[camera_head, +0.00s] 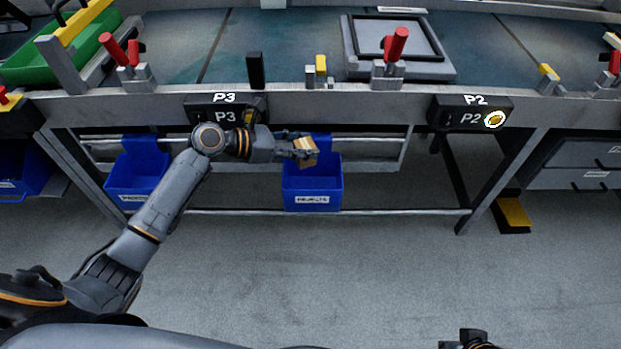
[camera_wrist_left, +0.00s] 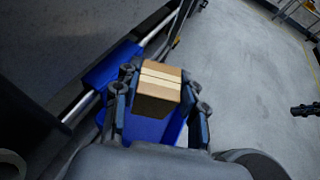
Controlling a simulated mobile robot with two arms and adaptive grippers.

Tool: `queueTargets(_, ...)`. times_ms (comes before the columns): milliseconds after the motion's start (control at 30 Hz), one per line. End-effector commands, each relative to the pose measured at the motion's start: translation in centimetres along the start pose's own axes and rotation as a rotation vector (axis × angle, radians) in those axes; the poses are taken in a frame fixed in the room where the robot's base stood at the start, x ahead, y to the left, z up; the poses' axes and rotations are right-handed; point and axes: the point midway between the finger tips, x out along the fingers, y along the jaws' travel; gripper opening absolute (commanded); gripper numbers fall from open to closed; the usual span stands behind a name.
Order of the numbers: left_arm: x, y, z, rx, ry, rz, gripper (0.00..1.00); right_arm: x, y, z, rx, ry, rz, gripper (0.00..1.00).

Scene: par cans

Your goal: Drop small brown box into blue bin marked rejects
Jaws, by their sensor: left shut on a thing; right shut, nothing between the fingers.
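A small brown box (camera_head: 305,150) is held in my left gripper (camera_head: 300,153), at the upper part of the blue bin marked rejects (camera_head: 312,190) in the head view. In the left wrist view the brown box (camera_wrist_left: 158,85) sits between the two fingers of my left gripper (camera_wrist_left: 160,100), which is shut on it. The blue bin (camera_wrist_left: 150,128) shows behind and below the box there. My right gripper (camera_head: 470,340) is at the bottom edge of the head view, partly cut off, shut and empty, far from the bin.
A second blue bin (camera_head: 137,175) hangs to the left under the workbench. The bench edge (camera_head: 370,97) runs above the bins, with P3 (camera_head: 225,108) and P2 (camera_head: 475,110) signs. A green tray (camera_head: 85,50) is at the upper left. The grey floor (camera_head: 360,265) in front is clear.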

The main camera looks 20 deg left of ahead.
Motion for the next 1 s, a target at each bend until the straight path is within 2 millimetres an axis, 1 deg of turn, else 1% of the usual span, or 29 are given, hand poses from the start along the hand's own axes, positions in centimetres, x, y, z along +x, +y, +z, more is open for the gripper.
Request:
queueTargets(300,0.0,0.0,0.0,0.000,-0.001,0.000,0.10,-0.3,0.0,0.0,0.000,0.001,0.001,0.00)
queueTargets(333,0.0,0.0,0.0,0.000,-0.001,0.000,0.44,-0.3,0.0,0.0,0.000,0.001,0.001,0.00)
queueTargets(367,0.0,0.0,0.0,0.000,-0.001,0.000,0.50,-0.3,0.0,0.0,0.000,0.001,0.001,0.00)
queueTargets(400,0.0,0.0,0.0,0.000,-0.001,0.000,0.58,-0.3,0.0,0.0,0.000,0.001,0.001,0.00)
queueTargets(467,0.0,0.0,0.0,0.000,-0.001,0.000,0.68,-0.3,0.0,0.0,0.000,0.001,0.001,0.00)
queueTargets(800,-0.2,0.0,-0.1,0.000,0.000,0.000,0.68,-0.3,0.0,0.0,0.000,0.002,0.000,0.00)
queueTargets(867,-0.6,0.0,-0.1,0.000,0.001,0.001,0.68,-0.3,0.0,0.0,0.001,0.002,0.000,0.00)
queueTargets(933,-1.4,0.0,-0.1,0.001,0.000,0.001,0.68,-0.3,0.0,0.0,0.001,0.002,0.000,0.00)
queueTargets(1000,-2.6,0.1,-0.8,-0.002,0.004,0.002,0.68,-0.3,0.0,0.0,0.000,0.002,0.000,0.00)
